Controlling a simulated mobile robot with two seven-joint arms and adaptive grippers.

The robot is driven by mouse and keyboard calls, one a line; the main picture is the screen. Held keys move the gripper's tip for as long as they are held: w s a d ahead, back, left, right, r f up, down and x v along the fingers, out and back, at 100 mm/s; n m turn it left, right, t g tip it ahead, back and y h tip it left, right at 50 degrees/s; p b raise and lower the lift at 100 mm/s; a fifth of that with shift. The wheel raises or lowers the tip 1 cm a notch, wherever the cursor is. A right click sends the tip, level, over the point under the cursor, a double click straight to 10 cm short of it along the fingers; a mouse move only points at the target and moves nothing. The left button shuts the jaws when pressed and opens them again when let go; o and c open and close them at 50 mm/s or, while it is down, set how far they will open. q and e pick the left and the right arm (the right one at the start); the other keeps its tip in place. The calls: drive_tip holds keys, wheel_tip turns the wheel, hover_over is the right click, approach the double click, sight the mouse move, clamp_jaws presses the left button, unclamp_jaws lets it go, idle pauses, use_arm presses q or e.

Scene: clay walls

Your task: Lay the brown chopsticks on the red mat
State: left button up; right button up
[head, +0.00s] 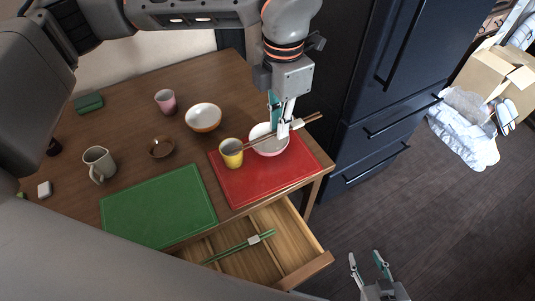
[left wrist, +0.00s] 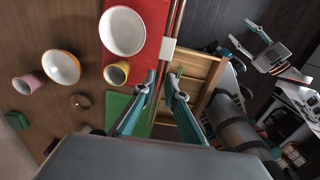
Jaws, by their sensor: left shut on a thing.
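The brown chopsticks (head: 312,118), joined by a white band (head: 298,124), are held by my left gripper (head: 284,130) over the red mat's right part. They cross in front of the pink-white bowl in the head view. In the left wrist view the chopsticks (left wrist: 178,18) run between the fingers of my left gripper (left wrist: 160,86). The red mat (head: 244,190) lies on the table's right front corner, with the bowl (head: 268,146) and a yellow cup (head: 231,160) on it. My right gripper (head: 368,262) is open and empty above the floor, right of the drawer.
An open drawer (head: 318,262) below the red mat holds green chopsticks (head: 232,249). A green mat (head: 160,208) lies left of the red one. An orange bowl (head: 203,117), brown dish (head: 161,148), pink cup (head: 166,102) and mug (head: 99,162) stand farther left. A dark fridge (head: 380,90) stands right.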

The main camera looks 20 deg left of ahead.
sight(277, 180)
use_arm(q)
wheel_tip(277, 180, down, 20)
drive_tip(key=shift+r+b, duration=0.1)
drive_tip(key=shift+b, duration=0.4)
drive_tip(key=o, duration=0.5)
drive_tip(key=shift+f, duration=0.2)
drive_tip(key=shift+o, duration=1.4)
drive_tip(key=shift+r, duration=0.15)
wheel_tip(277, 180, up, 12)
drive_tip(key=shift+p, duration=0.35)
